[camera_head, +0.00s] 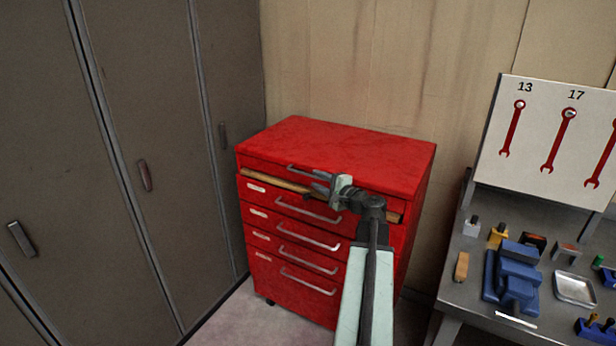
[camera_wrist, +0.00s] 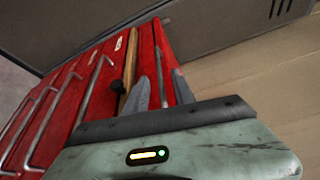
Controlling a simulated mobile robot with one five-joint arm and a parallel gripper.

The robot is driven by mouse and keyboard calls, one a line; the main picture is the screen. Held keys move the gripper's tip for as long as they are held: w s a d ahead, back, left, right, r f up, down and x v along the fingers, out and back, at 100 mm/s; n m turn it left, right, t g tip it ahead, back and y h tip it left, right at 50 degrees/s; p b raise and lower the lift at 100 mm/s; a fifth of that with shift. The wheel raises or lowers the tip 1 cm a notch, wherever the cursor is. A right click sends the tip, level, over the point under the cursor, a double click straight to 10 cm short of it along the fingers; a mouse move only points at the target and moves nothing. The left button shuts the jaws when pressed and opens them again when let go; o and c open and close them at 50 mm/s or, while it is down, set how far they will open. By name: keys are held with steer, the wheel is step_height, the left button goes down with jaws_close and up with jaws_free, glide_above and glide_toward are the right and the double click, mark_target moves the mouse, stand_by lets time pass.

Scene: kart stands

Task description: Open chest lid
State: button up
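The red tool chest (camera_head: 290,278) stands in the corner, its flat red lid (camera_head: 345,150) down on top. The lid's grey bar handle (camera_head: 303,171) is on its front face, above a wooden strip (camera_head: 275,184). My gripper (camera_head: 321,183) is at the front of the lid, by the right part of this handle. In the wrist view my gripper (camera_wrist: 161,92) is open, with one finger on each side of the thin grey lid handle (camera_wrist: 160,75). I cannot tell whether either finger touches it. My wrist hides the right part of the chest front.
Several drawers with bar handles (camera_head: 308,262) fill the chest front. Grey lockers (camera_head: 140,170) stand close on the left. A workbench (camera_head: 465,290) with a blue vise (camera_head: 515,270) and a board of red wrenches (camera_head: 545,175) is on the right. The wall rises behind the chest.

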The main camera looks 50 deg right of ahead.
mark_target(307, 175)
steer(key=w, duration=0.6)
steer(key=shift+d+f, duration=0.25)
steer(key=shift+d, duration=0.15)
steer(key=shift+c, duration=0.3)
jaws_close()
stand_by(0.5)
